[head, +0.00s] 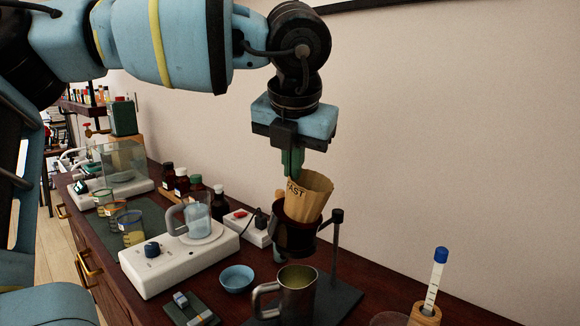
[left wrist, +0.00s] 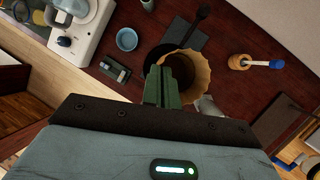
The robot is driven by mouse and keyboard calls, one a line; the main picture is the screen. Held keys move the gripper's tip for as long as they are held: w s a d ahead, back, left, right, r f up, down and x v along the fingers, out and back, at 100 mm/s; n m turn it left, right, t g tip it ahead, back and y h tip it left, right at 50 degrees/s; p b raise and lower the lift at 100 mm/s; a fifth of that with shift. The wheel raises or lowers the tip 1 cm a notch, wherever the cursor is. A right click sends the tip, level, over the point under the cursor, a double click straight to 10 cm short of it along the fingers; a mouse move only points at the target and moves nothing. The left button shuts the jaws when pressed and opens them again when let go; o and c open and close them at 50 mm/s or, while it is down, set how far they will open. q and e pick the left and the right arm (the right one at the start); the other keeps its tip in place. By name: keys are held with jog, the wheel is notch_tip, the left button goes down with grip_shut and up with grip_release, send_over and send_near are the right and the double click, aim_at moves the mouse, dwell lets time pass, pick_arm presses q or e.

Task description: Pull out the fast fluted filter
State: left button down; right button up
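The fast fluted filter (head: 311,200) is a tan pleated paper cone marked "FAST". It stands in and well above the dark brown funnel holder (head: 296,240), leaning slightly right. My left gripper (head: 292,165) points down at the filter's left rim, its green fingers close together with the rim between them. In the left wrist view the green fingers (left wrist: 168,80) overlap the near rim of the filter (left wrist: 203,75), whose opening faces the camera. The filter's lower tip is hidden inside the holder. My right gripper is not in view.
A metal mug (head: 297,292) stands below the holder, near the stand post (head: 336,235). A blue bowl (head: 237,278), a white hotplate (head: 160,268) with a glass jug, and dark bottles stand to the left. A blue-capped dropper (head: 436,275) stands at the right. The wall is close behind.

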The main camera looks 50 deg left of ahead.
pick_arm(q)
jog(key=shift+w+d+r+p, duration=0.1)
jog(key=shift+d+r+p, duration=0.1)
jog(key=shift+r, duration=0.4)
jog(key=shift+w+d+r+p, duration=0.15)
jog(key=shift+r+p, duration=0.1)
jog(key=shift+r, duration=0.4)
jog(key=shift+s+d+r+p, duration=0.1)
jog(key=shift+d+r+p, duration=0.1)
jog(key=shift+r, duration=0.4)
